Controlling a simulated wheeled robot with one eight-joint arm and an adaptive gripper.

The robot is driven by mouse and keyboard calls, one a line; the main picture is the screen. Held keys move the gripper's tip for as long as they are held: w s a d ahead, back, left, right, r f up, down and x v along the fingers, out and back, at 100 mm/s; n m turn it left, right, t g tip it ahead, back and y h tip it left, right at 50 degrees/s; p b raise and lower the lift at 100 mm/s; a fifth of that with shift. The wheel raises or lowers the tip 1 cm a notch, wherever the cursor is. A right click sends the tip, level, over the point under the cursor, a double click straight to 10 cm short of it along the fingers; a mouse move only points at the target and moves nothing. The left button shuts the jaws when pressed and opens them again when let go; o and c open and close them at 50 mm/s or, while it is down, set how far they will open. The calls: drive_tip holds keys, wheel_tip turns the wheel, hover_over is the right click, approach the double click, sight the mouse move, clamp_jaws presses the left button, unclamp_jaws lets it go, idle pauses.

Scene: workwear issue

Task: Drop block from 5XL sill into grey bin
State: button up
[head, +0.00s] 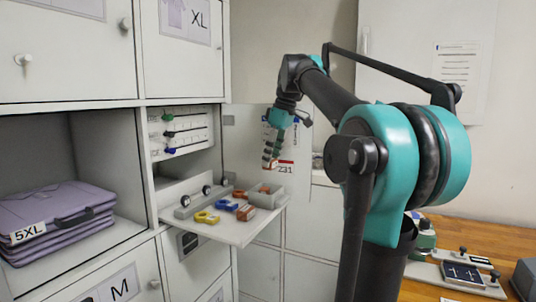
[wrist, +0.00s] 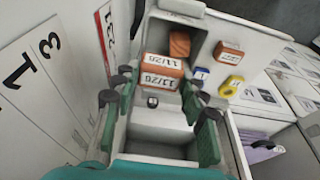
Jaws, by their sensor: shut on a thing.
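My gripper (head: 271,160) points down above the white fold-out shelf (head: 240,238). In the wrist view its green fingers (wrist: 156,100) are shut on an orange block with white labels (wrist: 160,80). The held block is small and partly hidden in the head view.
On the shelf lie another orange block (head: 246,213), a yellow ring-like piece (head: 206,217) and blue pieces (head: 227,205). A white cabinet panel with a Z31 label (head: 286,168) stands close behind my gripper. A wooden bench (head: 480,240) is at right.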

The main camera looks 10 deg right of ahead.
drive_tip(key=shift+f, duration=2.85)
drive_tip(key=o, duration=1)
drive_tip(key=v, duration=1.2)
